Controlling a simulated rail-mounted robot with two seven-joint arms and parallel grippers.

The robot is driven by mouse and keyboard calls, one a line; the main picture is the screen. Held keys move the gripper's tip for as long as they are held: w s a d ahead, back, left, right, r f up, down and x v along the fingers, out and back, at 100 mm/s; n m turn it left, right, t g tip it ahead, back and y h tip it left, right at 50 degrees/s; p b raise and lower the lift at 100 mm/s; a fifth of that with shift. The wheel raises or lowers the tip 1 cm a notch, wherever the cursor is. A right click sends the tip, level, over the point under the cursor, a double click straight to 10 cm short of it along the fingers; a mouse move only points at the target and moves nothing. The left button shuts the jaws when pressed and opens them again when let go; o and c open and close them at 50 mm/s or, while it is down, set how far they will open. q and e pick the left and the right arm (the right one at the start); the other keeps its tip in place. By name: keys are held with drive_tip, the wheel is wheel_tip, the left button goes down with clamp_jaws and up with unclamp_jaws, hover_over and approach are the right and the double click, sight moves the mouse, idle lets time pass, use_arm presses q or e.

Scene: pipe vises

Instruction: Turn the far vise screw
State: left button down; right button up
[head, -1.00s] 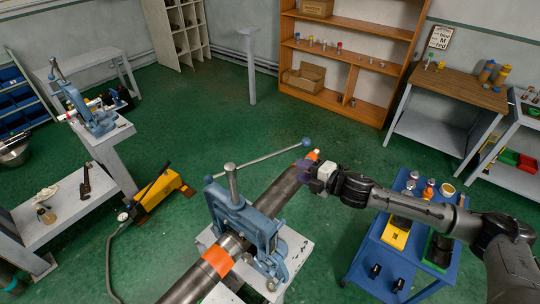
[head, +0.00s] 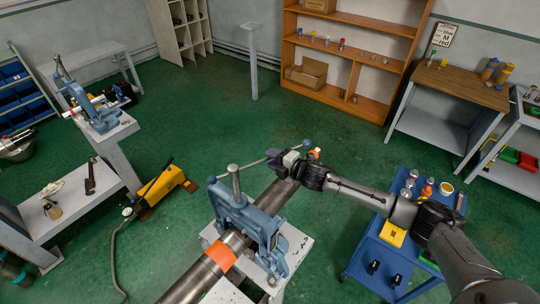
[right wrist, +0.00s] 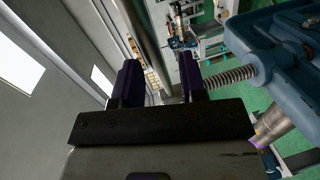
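A blue pipe vise (head: 240,212) stands on a pale stand in the middle of the head view, with a dark pipe (head: 202,278) through it. Its upright screw (head: 234,182) carries a long grey handle bar (head: 254,163) with a blue ball end (head: 306,144). My right gripper (head: 277,160) is at the handle bar, short of the ball end. In the right wrist view its fingers (right wrist: 158,76) are apart, with the bar (right wrist: 146,35) running between or just beyond them; contact cannot be told. A second blue vise (head: 96,112) stands farther off at left. My left gripper is not in view.
A blue cart (head: 372,262) with bottles and tools stands at right, under my right arm. A yellow hand pump (head: 160,186) lies on the floor at left. A wooden shelf (head: 350,58) and workbench (head: 455,85) line the back. The green floor behind the vise is clear.

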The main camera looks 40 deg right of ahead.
drive_tip(key=shift+w+a+f, duration=0.15)
drive_tip(key=shift+w, duration=0.55)
clamp_jaws()
